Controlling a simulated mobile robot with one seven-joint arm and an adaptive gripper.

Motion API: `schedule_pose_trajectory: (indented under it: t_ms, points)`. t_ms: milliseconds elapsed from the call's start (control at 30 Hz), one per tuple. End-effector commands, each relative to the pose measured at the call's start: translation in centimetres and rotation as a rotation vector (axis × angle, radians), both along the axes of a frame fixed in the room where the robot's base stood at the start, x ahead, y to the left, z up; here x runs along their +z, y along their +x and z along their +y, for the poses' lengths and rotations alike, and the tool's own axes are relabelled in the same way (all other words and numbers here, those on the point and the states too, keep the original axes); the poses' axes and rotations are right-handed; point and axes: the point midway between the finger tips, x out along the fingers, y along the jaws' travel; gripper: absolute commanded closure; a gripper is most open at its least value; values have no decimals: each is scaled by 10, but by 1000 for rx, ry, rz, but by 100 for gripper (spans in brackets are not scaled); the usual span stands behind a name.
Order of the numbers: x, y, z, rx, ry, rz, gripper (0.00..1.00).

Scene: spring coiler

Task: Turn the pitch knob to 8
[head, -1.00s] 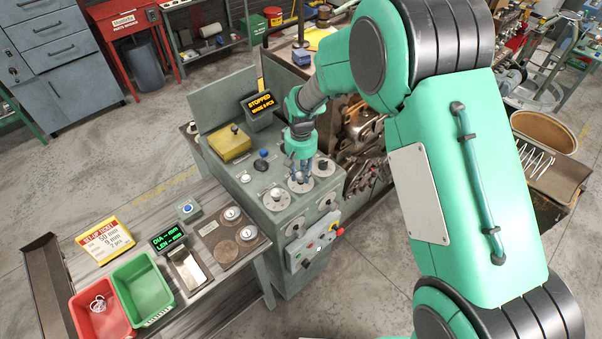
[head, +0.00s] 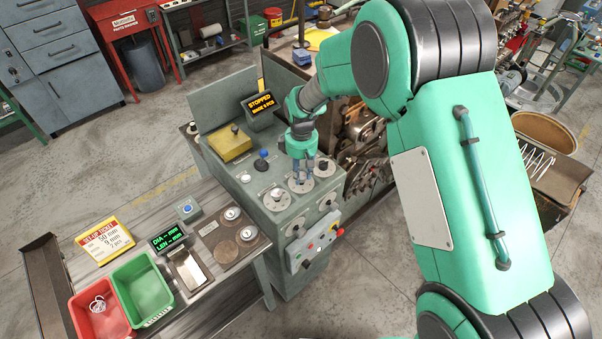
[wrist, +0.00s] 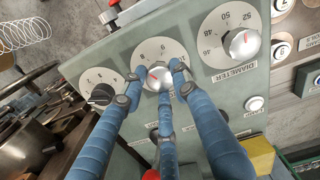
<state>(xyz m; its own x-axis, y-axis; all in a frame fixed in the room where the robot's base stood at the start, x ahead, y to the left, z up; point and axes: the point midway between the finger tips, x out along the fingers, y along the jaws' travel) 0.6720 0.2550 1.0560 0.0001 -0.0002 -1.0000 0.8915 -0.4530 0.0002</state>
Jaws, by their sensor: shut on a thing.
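My gripper (wrist: 158,80) has its blue fingers shut around the silver knob (wrist: 154,84) of the middle dial (wrist: 165,50); the knob has a red pointer mark. In the head view my gripper (head: 301,178) points down onto the middle of three dials on the grey-green console (head: 252,184). The middle dial's name label is mostly hidden by the fingers, so I cannot read it. The pointer's exact number is not clear. The diameter knob (wrist: 244,43) stands to the right in the wrist view, and a black knob (wrist: 102,94) on another numbered dial to the left.
A display (head: 262,103) reads STOPPED. A yellow box (head: 229,143) and a blue button (head: 263,153) sit on the console. A control box with buttons (head: 314,246) hangs on the front. Red (head: 75,309) and green (head: 118,272) bins stand on the bench.

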Motion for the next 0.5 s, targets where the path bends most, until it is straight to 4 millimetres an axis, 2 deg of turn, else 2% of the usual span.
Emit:
schedule_pose_trajectory:
  t_ms: [433,467,500]
  points:
    - [-4,-4,-5,12,-7,10,97]
    - [-4,-4,-5,12,-7,10,65]
    - [-4,-4,-5,12,-6,10,57]
